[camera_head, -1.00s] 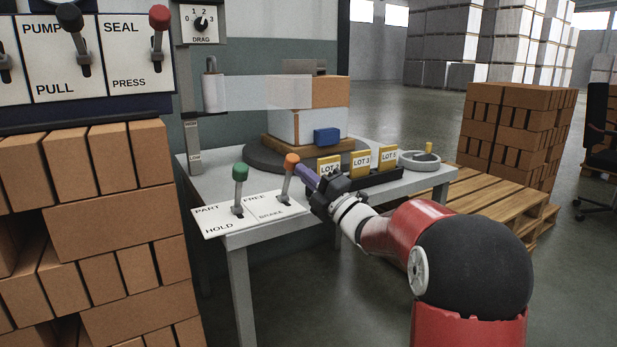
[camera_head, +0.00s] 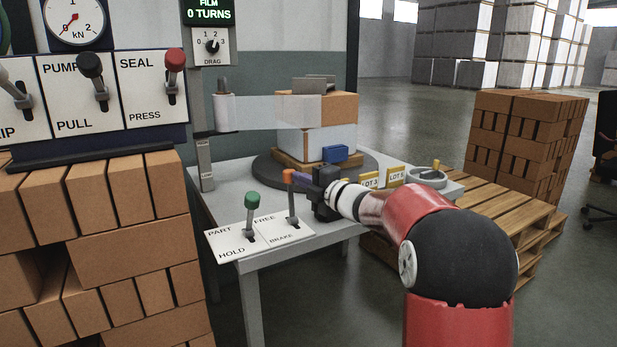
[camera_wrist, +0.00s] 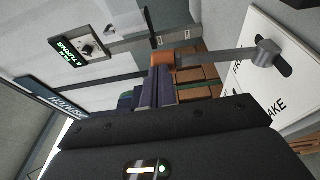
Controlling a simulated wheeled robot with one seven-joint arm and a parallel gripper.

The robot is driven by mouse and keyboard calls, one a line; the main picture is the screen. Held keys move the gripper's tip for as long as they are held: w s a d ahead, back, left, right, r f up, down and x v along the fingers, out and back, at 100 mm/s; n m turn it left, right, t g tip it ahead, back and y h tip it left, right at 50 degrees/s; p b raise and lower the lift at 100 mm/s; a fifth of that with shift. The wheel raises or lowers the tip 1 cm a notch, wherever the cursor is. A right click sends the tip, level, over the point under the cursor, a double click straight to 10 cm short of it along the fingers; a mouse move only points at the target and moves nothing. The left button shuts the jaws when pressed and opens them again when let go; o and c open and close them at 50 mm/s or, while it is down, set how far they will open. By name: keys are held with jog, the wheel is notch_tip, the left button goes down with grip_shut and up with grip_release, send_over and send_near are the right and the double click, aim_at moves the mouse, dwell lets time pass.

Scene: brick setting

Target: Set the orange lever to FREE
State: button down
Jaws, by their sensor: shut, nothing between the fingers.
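The orange lever (camera_head: 291,196) has a grey shaft and stands on the white FREE/BRAKE plate (camera_head: 300,229) at the table's front edge. It leans slightly left in the head view. The FREE label is at the plate's far end, BRAKE at the near end. My gripper (camera_head: 297,177) is shut and empty, its purple fingers at the right side of the orange knob. In the wrist view the knob of the orange lever (camera_wrist: 162,61) is at the fingertips (camera_wrist: 160,75), seemingly touching. The slot is partly hidden by the shaft.
A green lever (camera_head: 251,214) stands left of it on the PART/HOLD plate. Behind are a turntable (camera_head: 268,170) with a wrapped load and a blue block (camera_head: 335,153). Yellow LOT cards (camera_head: 396,176) stand right, partly behind my arm. A brick stack (camera_head: 110,250) is left.

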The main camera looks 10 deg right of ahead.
aim_at(293, 170)
jog(key=shift+w+a+r, duration=0.1)
jog(key=shift+w+a, duration=0.1)
jog(key=shift+w, duration=0.5)
jog(key=shift+w+a+f, duration=0.1)
jog(key=shift+w+a, duration=0.15)
jog(key=shift+w, duration=0.45)
jog(key=shift+w+a+r, duration=0.1)
jog(key=shift+w+a, duration=0.1)
jog(key=shift+w, duration=0.5)
jog(key=shift+w+r, duration=0.1)
jog(key=shift+w, duration=0.05)
jog(key=shift+a+r, duration=0.1)
